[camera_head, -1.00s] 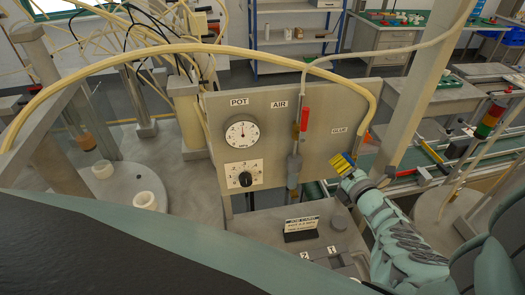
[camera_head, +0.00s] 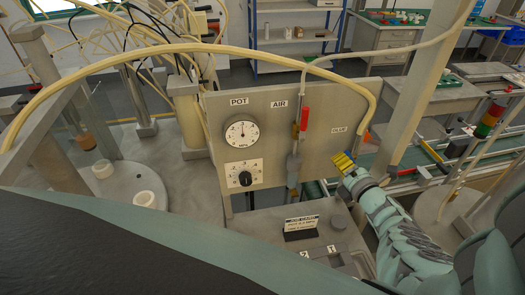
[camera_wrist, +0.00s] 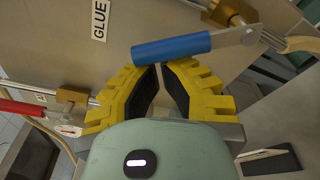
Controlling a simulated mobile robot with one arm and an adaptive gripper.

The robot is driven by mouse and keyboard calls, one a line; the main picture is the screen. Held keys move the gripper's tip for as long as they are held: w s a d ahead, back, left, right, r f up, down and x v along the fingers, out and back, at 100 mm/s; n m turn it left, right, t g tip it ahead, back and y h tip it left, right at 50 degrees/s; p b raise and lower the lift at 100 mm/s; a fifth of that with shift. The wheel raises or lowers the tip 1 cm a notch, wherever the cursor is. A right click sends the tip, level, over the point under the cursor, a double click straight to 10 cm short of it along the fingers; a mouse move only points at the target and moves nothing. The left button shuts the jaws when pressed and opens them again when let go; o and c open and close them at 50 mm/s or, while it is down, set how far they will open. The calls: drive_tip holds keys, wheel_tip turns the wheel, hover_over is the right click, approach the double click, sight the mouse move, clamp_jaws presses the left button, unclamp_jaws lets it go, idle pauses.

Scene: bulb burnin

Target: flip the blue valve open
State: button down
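The blue valve handle (camera_wrist: 170,48) is a blue sleeve on a metal lever, running from a brass fitting near the GLUE label (camera_wrist: 100,20) in the wrist view. It lies slanted across the view, just beyond my fingertips. My gripper (camera_wrist: 158,68) has yellow toothed fingers with dark pads. The tips are close together with only a narrow gap, and the handle is not between them. Whether the tips touch the handle is unclear. In the head view my gripper (camera_head: 343,162) is at the panel's right side, below the GLUE label (camera_head: 339,130), and largely hides the blue handle.
The grey panel (camera_head: 270,120) carries a gauge (camera_head: 241,133), a black knob (camera_head: 245,178) and a red AIR valve handle (camera_head: 304,118). A yellowish hose (camera_head: 200,47) arches over it. A sign (camera_head: 301,223) stands in front. A post (camera_head: 420,80) rises at the right.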

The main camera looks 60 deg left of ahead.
sight(351, 156)
drive_tip(key=shift+w+d+r, duration=0.1)
drive_tip(key=shift+w+r, duration=0.05)
idle(0.3)
drive_tip(key=shift+r+m, duration=0.15)
drive_tip(key=shift+m, duration=0.35)
drive_tip(key=shift+w+r+m, duration=0.2)
drive_tip(key=shift+w+m, duration=0.1)
drive_tip(key=shift+m, duration=0.2)
idle(0.4)
drive_tip(key=shift+w+d+r+m+y+b, duration=0.15)
drive_tip(key=shift+w+d+r+m+b, duration=0.2)
drive_tip(key=shift+m, duration=0.35)
drive_tip(key=shift+w+r+m+y+b, duration=0.15)
drive_tip(key=shift+w+m+b, duration=0.2)
drive_tip(key=shift+m+b, duration=0.3)
drive_tip(key=shift+w+d+r, duration=0.15)
drive_tip(key=shift+w+r, duration=0.15)
drive_tip(key=shift+w, duration=0.1)
drive_tip(key=shift+r, duration=0.1)
